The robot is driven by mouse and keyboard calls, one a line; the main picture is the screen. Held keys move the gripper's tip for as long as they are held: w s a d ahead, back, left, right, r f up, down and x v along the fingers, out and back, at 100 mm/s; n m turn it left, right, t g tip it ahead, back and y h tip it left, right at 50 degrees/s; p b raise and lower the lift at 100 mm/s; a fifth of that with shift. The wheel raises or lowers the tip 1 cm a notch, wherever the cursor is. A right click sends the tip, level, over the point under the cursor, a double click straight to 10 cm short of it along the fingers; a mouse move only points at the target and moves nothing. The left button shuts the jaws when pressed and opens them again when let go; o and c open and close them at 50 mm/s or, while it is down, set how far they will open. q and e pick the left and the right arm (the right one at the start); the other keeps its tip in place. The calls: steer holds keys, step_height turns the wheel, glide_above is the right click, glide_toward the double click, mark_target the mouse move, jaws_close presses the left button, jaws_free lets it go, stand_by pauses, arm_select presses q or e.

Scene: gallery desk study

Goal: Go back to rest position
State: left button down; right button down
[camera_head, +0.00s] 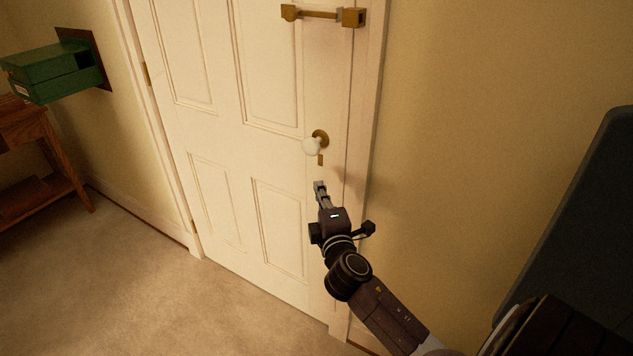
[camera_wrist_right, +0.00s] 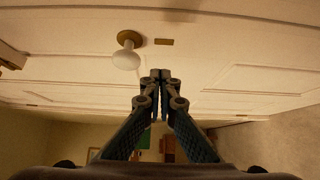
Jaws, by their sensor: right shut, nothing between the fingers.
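My right gripper (camera_head: 320,186) is in front of the white panelled door (camera_head: 222,130), a little below the round white knob (camera_head: 311,147) in the head view. Its fingers are together and hold nothing. The right wrist view shows the closed fingertips (camera_wrist_right: 160,76) beside the white knob (camera_wrist_right: 126,58), apart from it. The door stands shut in its frame. My left gripper is not in view.
A brass bolt (camera_head: 322,14) sits high on the door. A green box (camera_head: 52,70) juts out by the left wall above a wooden table (camera_head: 40,140). A dark grey panel-like thing (camera_head: 580,210) stands at the right. The carpet (camera_head: 120,290) at lower left is clear.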

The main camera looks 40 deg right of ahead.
steer(key=shift+s+a, duration=0.2)
steer(key=shift+s, duration=0.5)
steer(key=s+a+f+m+g+y, duration=0.1)
steer(key=s+a+f+g+y, duration=0.1)
steer(key=f, duration=1.1)
steer(key=s+a+f+m+g+y, duration=0.1)
steer(key=s+f+g, duration=0.1)
steer(key=f, duration=1)
steer(key=s+a+f+m+g+y, duration=0.1)
steer(key=s+a+f+g, duration=0.1)
steer(key=s+f, duration=0.45)
steer(key=s+a+f+m+g+y, duration=0.1)
steer(key=s+a+f+g, duration=0.15)
steer(key=f, duration=0.75)
steer(key=s+a+f+m+g+y, duration=0.1)
steer(key=s+f, duration=0.5)
steer(key=s, duration=0.6)
steer(key=s+a+f+m+g+y, duration=0.1)
steer(key=s+a+f+m+g, duration=0.2)
steer(key=s, duration=0.9)
steer(key=s+a+f+m+g, duration=0.2)
steer(key=s+a+f, duration=0.4)
steer(key=s+f, duration=0.5)
steer(key=shift+s+a+g+y+p, duration=0.15)
steer(key=shift+s+g+y+p, duration=0.2)
steer(key=shift+s, duration=0.2)
steer(key=shift+w, duration=0.1)
